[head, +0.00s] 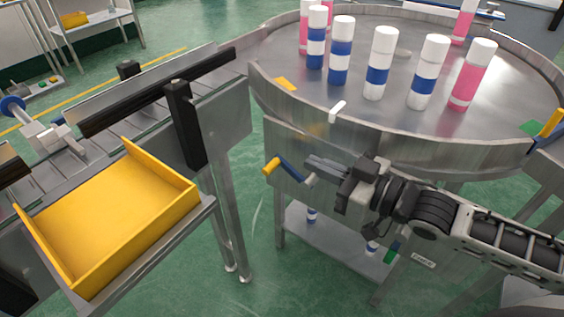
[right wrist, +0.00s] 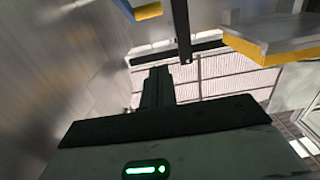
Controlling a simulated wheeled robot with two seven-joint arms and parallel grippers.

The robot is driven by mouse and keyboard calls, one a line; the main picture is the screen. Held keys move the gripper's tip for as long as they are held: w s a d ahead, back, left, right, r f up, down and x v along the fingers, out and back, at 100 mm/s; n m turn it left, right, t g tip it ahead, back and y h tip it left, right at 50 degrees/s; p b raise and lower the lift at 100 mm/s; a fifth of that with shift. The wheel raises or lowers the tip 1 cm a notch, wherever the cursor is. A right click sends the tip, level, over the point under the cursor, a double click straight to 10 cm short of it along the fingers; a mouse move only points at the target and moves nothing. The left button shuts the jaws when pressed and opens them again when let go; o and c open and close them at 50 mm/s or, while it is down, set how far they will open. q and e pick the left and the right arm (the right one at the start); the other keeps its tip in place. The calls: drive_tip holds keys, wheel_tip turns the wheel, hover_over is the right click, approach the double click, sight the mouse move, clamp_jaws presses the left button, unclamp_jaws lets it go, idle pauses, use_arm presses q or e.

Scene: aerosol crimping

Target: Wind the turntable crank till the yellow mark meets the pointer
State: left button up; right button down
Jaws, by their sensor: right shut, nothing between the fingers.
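The round metal turntable (head: 400,125) carries several white cans with blue or pink bands. A yellow-orange mark (head: 286,84) lies flat near its left rim. A white pointer (head: 337,108) sits at the front rim, to the right of the mark and apart from it. Below the rim, the crank (head: 289,168) has a blue arm and a yellow handle (head: 271,165). My right gripper (head: 311,163) is shut and empty, just right of the crank, its fingers pointing left toward it. It also shows in the right wrist view (right wrist: 157,85), with a blue-and-yellow piece above.
A yellow tray (head: 110,225) stands on a metal stand at left. A conveyor with black rails (head: 185,125) runs behind it. A green patch (head: 529,128) and a yellow bar (head: 551,122) sit at the turntable's right edge. Open green floor lies between tray and turntable.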

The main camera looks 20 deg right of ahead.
sight(282, 166)
drive_tip(key=w+a+f, duration=0.1)
drive_tip(key=w, duration=0.1)
drive_tip(key=w+a+f, duration=0.1)
drive_tip(key=w+a, duration=0.1)
drive_tip(key=w+a+f, duration=0.1)
drive_tip(key=w, duration=0.1)
drive_tip(key=shift+w+a+f, duration=0.15)
drive_tip(key=shift+w+a, duration=0.05)
drive_tip(key=shift+w, duration=0.2)
drive_tip(key=shift+a+f, duration=0.1)
drive_tip(key=shift+f, duration=0.4)
